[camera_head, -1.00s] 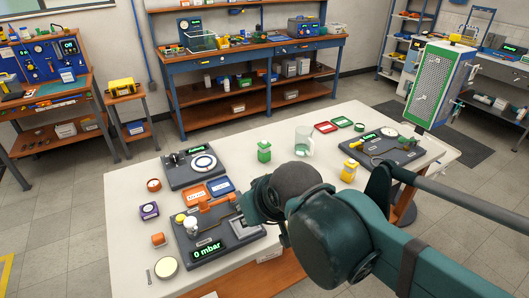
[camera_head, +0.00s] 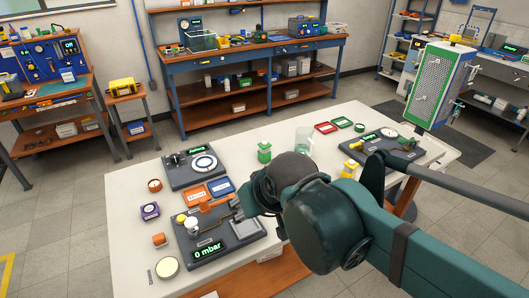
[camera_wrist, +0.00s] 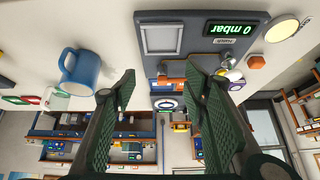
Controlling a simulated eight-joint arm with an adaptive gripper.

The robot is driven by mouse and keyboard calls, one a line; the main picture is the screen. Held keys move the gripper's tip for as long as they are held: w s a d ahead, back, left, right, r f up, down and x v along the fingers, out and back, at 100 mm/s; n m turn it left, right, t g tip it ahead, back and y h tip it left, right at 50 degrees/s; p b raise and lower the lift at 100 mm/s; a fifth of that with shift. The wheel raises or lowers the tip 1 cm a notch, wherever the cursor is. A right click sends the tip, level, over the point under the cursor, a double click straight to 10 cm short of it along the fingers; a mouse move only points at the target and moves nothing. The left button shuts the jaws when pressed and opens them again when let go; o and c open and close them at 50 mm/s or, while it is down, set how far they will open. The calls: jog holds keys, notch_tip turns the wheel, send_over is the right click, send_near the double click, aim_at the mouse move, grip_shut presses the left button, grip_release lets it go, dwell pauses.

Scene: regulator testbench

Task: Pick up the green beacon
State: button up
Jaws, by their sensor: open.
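The green beacon (camera_head: 264,152) is a small green block-like piece standing upright on the white table in the head view, left of a clear glass mug (camera_head: 303,140). I cannot make it out in the wrist view. My gripper (camera_wrist: 162,85) is open and empty in the wrist view, its two green ridged fingers well apart. In the head view its fingers are mostly hidden behind my wrist, with a tip near the pressure panel. My gripper is in front of the beacon and apart from it.
A pressure panel reading 0 mbar (camera_head: 208,254) lies at front left, with a dial panel (camera_head: 179,178) behind it. Orange and blue trays (camera_head: 221,186) lie between them. A yellow beacon (camera_head: 349,169) stands right. The wrist view shows a blue mug (camera_wrist: 82,76).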

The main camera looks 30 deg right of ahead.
jog(key=w+d+r+m+g+p, duration=0.1)
jog(key=w+d+r+m+p, duration=0.2)
jog(key=w+r+p, duration=0.35)
jog(key=m+g+p, duration=0.6)
jog(key=m+p, duration=0.6)
jog(key=p, duration=0.2)
send_over(264, 142)
jog(key=f, duration=0.4)
jog(key=a+f, duration=0.1)
jog(key=f, duration=0.2)
jog(key=shift+s, duration=0.3)
jog(key=shift+w+d+f+m, duration=0.3)
jog(key=shift+d+f+m, duration=0.2)
jog(key=shift+d+f, duration=0.1)
jog(key=shift+a, duration=0.1)
jog(key=shift+f, duration=0.1)
jog(key=shift+f, duration=1.2)
jog(key=shift+f, duration=0.15)
